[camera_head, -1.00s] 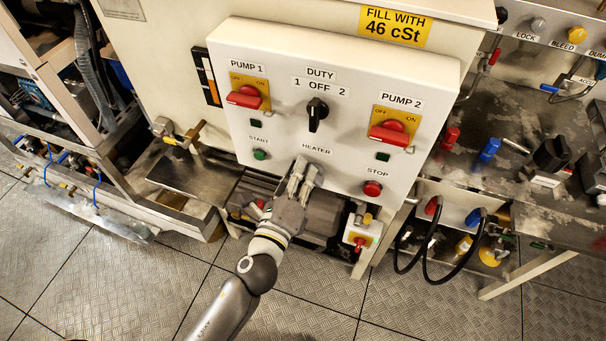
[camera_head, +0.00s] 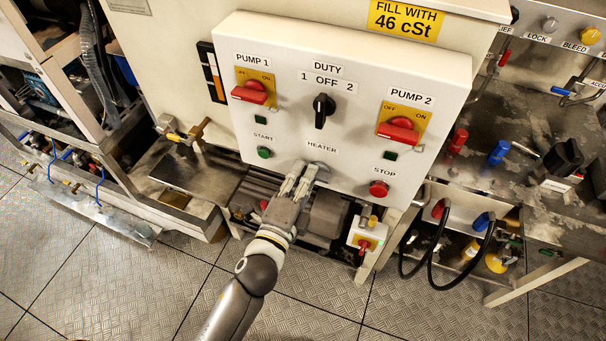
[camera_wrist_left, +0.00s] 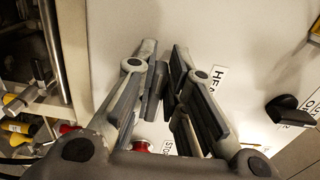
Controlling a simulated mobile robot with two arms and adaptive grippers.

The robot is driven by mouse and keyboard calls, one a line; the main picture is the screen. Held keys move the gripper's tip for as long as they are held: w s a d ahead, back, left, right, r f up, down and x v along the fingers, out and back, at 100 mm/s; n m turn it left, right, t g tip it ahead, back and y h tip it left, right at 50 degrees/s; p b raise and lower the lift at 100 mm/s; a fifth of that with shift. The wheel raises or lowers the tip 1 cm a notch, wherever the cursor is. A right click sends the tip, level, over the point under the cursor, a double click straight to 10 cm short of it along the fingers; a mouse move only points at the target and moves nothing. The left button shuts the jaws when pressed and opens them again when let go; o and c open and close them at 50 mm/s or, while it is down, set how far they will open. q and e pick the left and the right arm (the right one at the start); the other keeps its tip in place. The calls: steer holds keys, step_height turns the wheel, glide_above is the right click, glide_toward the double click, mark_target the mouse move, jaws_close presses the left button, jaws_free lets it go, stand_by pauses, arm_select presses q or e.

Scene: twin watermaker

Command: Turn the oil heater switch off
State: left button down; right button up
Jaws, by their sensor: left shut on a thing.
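The white control panel (camera_head: 350,100) carries a HEATER label (camera_head: 321,146), which also shows in part in the left wrist view (camera_wrist_left: 212,82). My left gripper (camera_head: 301,172) is at the panel just below and left of this label. In the left wrist view its fingers (camera_wrist_left: 166,80) point at the panel face and are shut on a small dark part between them. This is at the heater switch's place. The fingers hide most of the switch, so its position cannot be read. My right gripper is not in view.
The green START button (camera_head: 264,153) is left of my gripper and the red STOP button (camera_head: 379,189) is right. The black DUTY knob (camera_head: 323,109) is above, between the red PUMP 1 (camera_head: 249,94) and PUMP 2 (camera_head: 398,132) handles. A motor (camera_head: 325,217) lies below the panel.

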arm_select(q)
steer(key=shift+f, duration=0.1)
stand_by(0.3)
steer(key=c, duration=1.5)
jaws_free()
steer(key=shift+v, duration=6.05)
